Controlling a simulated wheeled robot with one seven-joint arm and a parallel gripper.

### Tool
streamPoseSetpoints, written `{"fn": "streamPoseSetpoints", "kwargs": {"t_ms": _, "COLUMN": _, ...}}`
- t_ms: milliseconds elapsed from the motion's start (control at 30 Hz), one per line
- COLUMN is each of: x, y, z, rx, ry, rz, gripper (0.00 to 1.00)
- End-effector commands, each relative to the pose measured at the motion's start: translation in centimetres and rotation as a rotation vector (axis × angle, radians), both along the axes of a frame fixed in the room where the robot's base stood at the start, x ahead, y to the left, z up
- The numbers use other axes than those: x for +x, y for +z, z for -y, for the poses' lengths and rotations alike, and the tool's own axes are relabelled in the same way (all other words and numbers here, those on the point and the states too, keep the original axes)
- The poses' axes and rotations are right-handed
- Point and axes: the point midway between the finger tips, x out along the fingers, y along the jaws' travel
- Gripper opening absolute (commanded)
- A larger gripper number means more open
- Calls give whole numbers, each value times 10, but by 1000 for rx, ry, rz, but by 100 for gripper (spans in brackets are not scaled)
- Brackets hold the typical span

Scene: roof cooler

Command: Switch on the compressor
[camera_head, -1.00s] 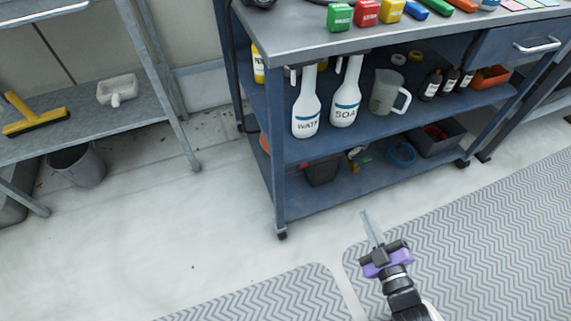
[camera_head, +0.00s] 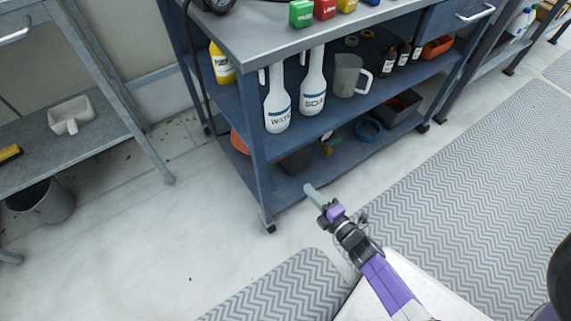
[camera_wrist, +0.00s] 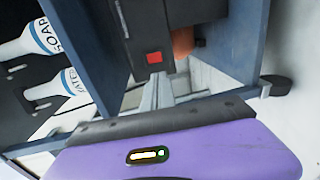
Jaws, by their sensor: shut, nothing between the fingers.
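In the wrist view, a dark box (camera_wrist: 140,22) with a red square (camera_wrist: 154,57) on its face is just beyond my fingertips. I cannot tell for certain whether it is the compressor or whether the red square is its switch. An orange rounded thing (camera_wrist: 183,42) is beside it. My gripper (camera_head: 311,189) is shut and empty, low in front of the blue cart (camera_head: 262,180). It also shows in the wrist view (camera_wrist: 158,92), fingers pointing at the lower shelf. A dark box (camera_head: 297,161) on that shelf shows partly in the head view.
White spray bottles (camera_head: 277,108) and a jug (camera_head: 345,76) stand on the cart's middle shelf. A cart leg stands near my gripper, with a caster (camera_wrist: 275,85) below. A grey bench (camera_head: 80,130) is at left. The floor between is clear.

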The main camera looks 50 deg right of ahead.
Motion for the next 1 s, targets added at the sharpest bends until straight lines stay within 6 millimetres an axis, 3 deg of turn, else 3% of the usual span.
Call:
{"fn": "streamPoseSetpoints", "kwargs": {"t_ms": 233, "x": 16, "y": -3, "z": 4, "rx": 1, "ry": 1, "rz": 2, "gripper": 0}}
{"fn": "streamPoseSetpoints", "kwargs": {"t_ms": 700, "x": 101, "y": -14, "z": 29, "rx": 0, "ry": 0, "rz": 3, "gripper": 0}}
{"fn": "streamPoseSetpoints", "kwargs": {"t_ms": 1000, "x": 130, "y": -17, "z": 38, "rx": 2, "ry": -1, "rz": 1, "gripper": 0}}
